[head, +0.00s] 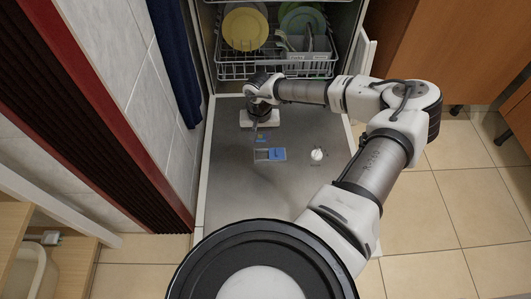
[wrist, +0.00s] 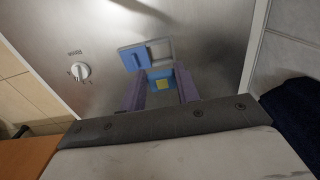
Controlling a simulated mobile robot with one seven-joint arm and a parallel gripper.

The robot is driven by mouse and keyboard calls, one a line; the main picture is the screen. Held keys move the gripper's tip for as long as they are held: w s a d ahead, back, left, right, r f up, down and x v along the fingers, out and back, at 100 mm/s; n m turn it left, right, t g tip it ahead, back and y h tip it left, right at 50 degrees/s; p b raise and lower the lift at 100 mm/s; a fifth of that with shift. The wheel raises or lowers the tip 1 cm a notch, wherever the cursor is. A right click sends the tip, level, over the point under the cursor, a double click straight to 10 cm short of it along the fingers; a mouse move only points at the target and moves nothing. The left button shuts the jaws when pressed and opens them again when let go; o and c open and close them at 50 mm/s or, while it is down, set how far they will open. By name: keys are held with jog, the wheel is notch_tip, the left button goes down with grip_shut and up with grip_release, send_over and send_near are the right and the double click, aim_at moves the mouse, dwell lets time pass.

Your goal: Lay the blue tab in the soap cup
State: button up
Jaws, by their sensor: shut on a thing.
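In the head view my gripper (head: 258,129) is over the open dishwasher door, and the tab shows small and blue (head: 262,137). The soap cup (wrist: 159,47) is a recess in the door, close past the tab in the wrist view. Its blue lid (wrist: 135,58) is slid to one side, so part of the cup is uncovered. In the head view the cup (head: 261,155) lies just below the gripper, uncovered at its left.
A round white knob (head: 317,155) stands on the door (head: 235,190), right of the cup. The dish rack (head: 235,70) with plates is behind my arm. A dark blue towel (head: 174,60) hangs at left. The door around the cup is clear.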

aim_at(262, 138)
jog(key=shift+w+d+f+b, duration=0.15)
jog(key=shift+f+b, duration=0.6)
jog(key=shift+f, duration=0.05)
jog(key=shift+w+d+f+b, duration=0.1)
jog(key=shift+f+b, duration=0.6)
jog(key=shift+f, duration=0.05)
jog(key=shift+f, duration=0.1)
jog(key=shift+f+b, duration=2.35)
jog(key=shift+f, duration=0.9)
jog(key=o, duration=1)
jog(key=shift+o, duration=0.2)
notch_tip(262, 138, up, 14)
jog(key=p, duration=0.5)
jog(key=shift+s+f, duration=0.1)
